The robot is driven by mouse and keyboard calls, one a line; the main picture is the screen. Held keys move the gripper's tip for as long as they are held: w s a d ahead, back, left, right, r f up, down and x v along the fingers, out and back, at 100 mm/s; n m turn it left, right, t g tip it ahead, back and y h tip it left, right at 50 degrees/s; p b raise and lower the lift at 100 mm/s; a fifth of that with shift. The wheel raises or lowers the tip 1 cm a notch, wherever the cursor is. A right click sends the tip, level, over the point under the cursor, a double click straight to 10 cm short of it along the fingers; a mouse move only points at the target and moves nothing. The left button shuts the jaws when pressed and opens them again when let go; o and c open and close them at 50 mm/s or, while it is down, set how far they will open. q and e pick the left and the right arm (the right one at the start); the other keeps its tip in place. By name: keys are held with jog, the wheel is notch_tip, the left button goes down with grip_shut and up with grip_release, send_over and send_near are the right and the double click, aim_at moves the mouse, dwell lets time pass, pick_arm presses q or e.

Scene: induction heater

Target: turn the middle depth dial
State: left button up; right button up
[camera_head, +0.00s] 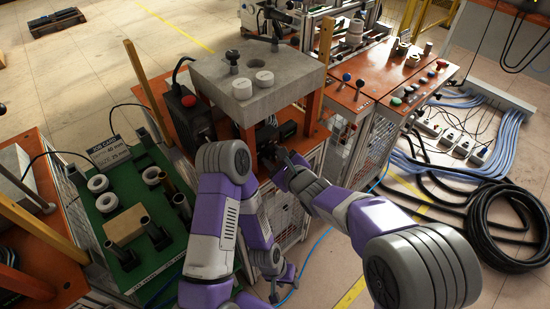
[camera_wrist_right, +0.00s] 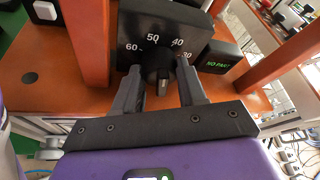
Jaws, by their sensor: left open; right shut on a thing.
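The depth dial (camera_wrist_right: 158,72) is a black knob on a dark panel (camera_wrist_right: 190,28) marked 60, 50, 40 and 30 in the right wrist view. My right gripper (camera_wrist_right: 160,76) has its two fingers on either side of the knob and is shut on it. In the head view my right gripper (camera_head: 279,166) reaches under the grey slab, and the dark panel (camera_head: 287,130) shows just beyond it; the knob is hidden there. My left gripper (camera_head: 284,276) is open and empty, low beside the mesh-sided stand, away from the dial.
A small black display (camera_wrist_right: 217,62) reading "NO PART" sits right of the panel. Orange posts (camera_wrist_right: 86,40) flank the panel. The grey slab (camera_head: 273,99) overhangs the right gripper. A green board (camera_head: 133,225) with rings and pegs stands at left. Black cables (camera_head: 500,225) lie on the floor at right.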

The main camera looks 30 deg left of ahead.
dwell(0.3)
jog(key=o, duration=1.1)
jog(key=shift+c, duration=0.2)
jog(key=p+v, duration=0.1)
jog(key=v, duration=0.6)
jog(key=shift+d, duration=0.3)
jog(key=shift+s, duration=0.15)
